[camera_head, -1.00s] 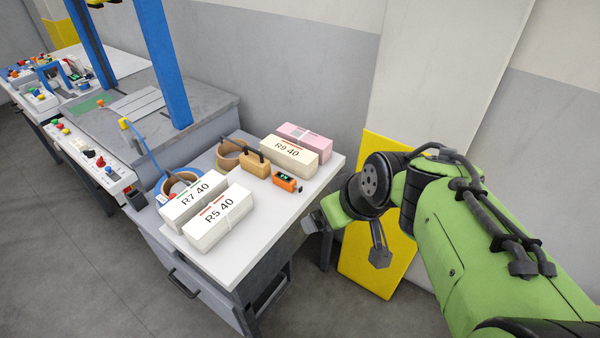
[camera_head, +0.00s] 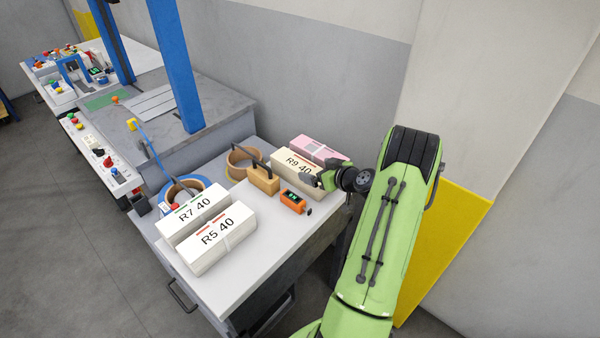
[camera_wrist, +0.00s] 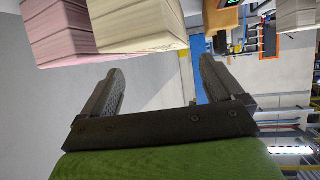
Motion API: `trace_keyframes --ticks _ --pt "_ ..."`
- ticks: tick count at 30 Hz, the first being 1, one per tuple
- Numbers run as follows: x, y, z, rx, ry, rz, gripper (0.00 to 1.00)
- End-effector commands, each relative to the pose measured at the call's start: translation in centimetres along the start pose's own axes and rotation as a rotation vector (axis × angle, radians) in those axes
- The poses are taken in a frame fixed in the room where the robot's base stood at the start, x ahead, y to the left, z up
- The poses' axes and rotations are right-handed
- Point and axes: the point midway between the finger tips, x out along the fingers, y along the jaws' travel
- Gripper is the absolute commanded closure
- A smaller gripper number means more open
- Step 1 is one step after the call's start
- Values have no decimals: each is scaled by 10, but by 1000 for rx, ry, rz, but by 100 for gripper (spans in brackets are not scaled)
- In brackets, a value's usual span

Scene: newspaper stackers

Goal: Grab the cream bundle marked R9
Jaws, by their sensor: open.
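The cream bundle marked R9 40 (camera_head: 293,167) lies at the back right of the white table, in front of a pink bundle (camera_head: 318,150). In the head view my gripper (camera_head: 318,179) is at its right end and covers part of it. In the wrist view my gripper (camera_wrist: 160,85) is open with nothing between its fingers. The cream bundle (camera_wrist: 140,25) shows beyond the fingertips at the top, with the pink bundle (camera_wrist: 62,35) beside it on the left. I cannot tell whether a finger touches the bundle.
Cream bundles R7 40 (camera_head: 190,217) and R5 40 (camera_head: 217,242) lie at the table's front left.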

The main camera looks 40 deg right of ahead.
Motion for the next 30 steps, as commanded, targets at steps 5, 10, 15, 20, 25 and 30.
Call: trace_keyframes --ticks 5,10,15,20,25,30 --pt "23 -1 -1 0 1 -2 6" --pt "55 -2 -2 -2 1 -4 6" --pt "71 -1 0 0 -2 -1 6" --pt "71 -1 0 1 -2 -1 6" --pt "71 -1 0 1 -2 -1 30" --pt "71 -1 0 1 -2 -2 56"
